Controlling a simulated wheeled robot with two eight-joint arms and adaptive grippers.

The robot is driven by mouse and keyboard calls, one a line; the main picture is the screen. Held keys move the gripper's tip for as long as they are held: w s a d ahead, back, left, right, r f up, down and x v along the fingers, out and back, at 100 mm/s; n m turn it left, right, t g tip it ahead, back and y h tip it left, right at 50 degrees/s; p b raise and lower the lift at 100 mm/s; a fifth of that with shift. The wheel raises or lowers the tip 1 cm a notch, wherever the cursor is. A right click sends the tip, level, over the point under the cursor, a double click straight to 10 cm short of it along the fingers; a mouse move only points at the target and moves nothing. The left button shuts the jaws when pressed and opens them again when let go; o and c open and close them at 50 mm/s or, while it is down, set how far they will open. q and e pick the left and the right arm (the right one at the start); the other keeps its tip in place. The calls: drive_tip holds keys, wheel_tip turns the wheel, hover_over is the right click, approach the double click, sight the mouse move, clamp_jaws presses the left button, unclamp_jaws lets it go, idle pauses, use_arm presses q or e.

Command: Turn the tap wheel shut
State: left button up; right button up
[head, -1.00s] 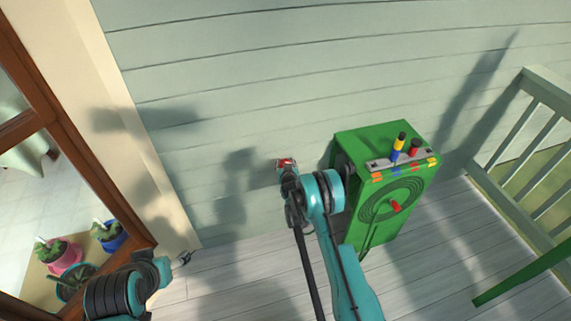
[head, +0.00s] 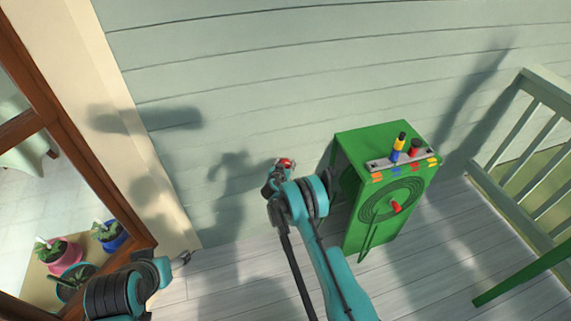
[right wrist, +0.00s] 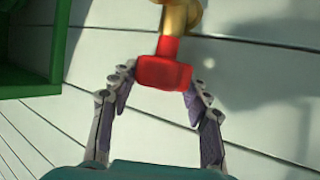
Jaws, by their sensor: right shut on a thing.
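The red tap wheel (head: 288,162) shows as a small red spot at the wall in the head view, partly hidden by my right arm. In the right wrist view the red wheel (right wrist: 165,73) sits on a brass tap body (right wrist: 180,17). My right gripper (head: 279,169) is at the wheel. In the right wrist view its two fingertips (right wrist: 160,82) are on either side of the wheel, shut on it. My left gripper (head: 185,257) is small at the lower left, away from the tap; whether it is open cannot be told.
A green cabinet (head: 381,150) with a coiled round front stands right of the tap, close to my right arm. A railing (head: 530,150) is at the far right. Potted plants (head: 68,254) are beyond the wooden frame at the left. Plank floor (head: 235,285) is clear.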

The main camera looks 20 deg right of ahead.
drive_tip(key=shift+a, duration=0.1)
drive_tip(key=o, duration=1.2)
drive_tip(key=shift+f, duration=0.1)
drive_tip(key=v, duration=1.2)
